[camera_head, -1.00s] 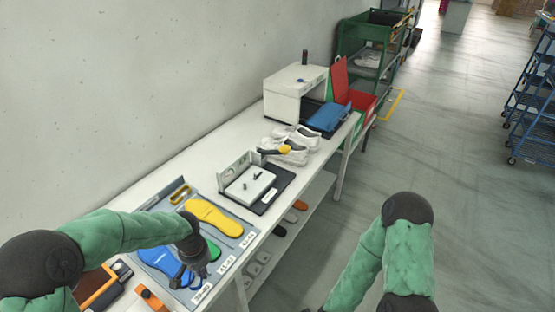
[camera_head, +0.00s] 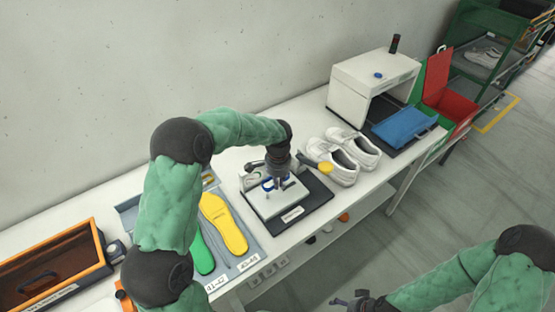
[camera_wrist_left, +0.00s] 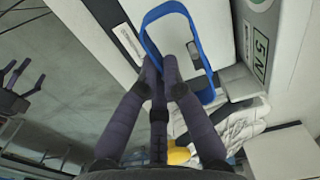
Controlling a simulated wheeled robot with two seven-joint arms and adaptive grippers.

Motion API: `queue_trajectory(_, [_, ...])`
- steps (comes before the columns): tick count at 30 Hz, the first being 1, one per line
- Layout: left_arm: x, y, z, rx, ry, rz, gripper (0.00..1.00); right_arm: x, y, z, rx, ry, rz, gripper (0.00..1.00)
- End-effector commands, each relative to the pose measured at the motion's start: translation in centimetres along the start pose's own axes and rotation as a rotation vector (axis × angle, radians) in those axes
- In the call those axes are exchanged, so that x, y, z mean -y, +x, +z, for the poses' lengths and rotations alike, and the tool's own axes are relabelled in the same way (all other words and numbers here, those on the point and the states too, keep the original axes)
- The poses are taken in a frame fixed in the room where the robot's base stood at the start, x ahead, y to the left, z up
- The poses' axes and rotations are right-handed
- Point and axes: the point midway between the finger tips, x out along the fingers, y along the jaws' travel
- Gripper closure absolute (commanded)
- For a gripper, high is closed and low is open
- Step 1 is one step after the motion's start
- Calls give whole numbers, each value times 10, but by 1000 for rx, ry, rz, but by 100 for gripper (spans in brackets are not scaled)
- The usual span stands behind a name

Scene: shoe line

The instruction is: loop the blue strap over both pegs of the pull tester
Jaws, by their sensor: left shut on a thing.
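The pull tester (camera_head: 289,204) is a white block on a dark base with a label on its front, at the middle of the bench. My left gripper (camera_head: 275,183) is over it, pointing down. In the left wrist view its fingers (camera_wrist_left: 166,72) are shut on the blue strap (camera_wrist_left: 151,38), a stiff-looking loop with rounded ends lying across the white block. Only bits of blue show in the head view. The pegs are mostly hidden by the gripper, so I cannot tell whether the loop is around them. My right gripper (camera_wrist_left: 20,85) is empty, fingers apart, away from the bench.
White shoes (camera_head: 339,162) with a yellow-ended tool (camera_head: 325,168) stand just right of the tester. Left are a blue-grey tray with a yellow insole (camera_head: 222,222) and an orange-rimmed box (camera_head: 52,269). A white machine (camera_head: 357,88) and blue panel (camera_head: 404,127) stand farther right.

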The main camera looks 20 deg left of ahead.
Motion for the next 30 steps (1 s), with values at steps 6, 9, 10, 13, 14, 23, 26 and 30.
queue_trajectory(6, [6,-5,-1,3,39,3,100,1,-4,0,1,1,0,15])
queue_trajectory(9, [6,-2,-1,2,39,3,100,0,-2,0,1,1,0,15])
queue_trajectory(10, [6,-1,-1,2,39,3,100,0,-1,0,1,1,0,15])
queue_trajectory(13, [6,3,-1,2,38,2,100,-1,1,0,1,1,0,15])
queue_trajectory(14, [6,4,-1,2,38,2,100,-1,2,0,1,1,0,15])
queue_trajectory(23, [6,22,-1,1,37,2,100,-5,14,0,0,1,0,15])
queue_trajectory(26, [6,28,-1,1,37,2,100,-6,17,-1,0,1,0,15])
queue_trajectory(30, [6,36,-1,2,37,2,100,-8,22,-1,0,1,0,15])
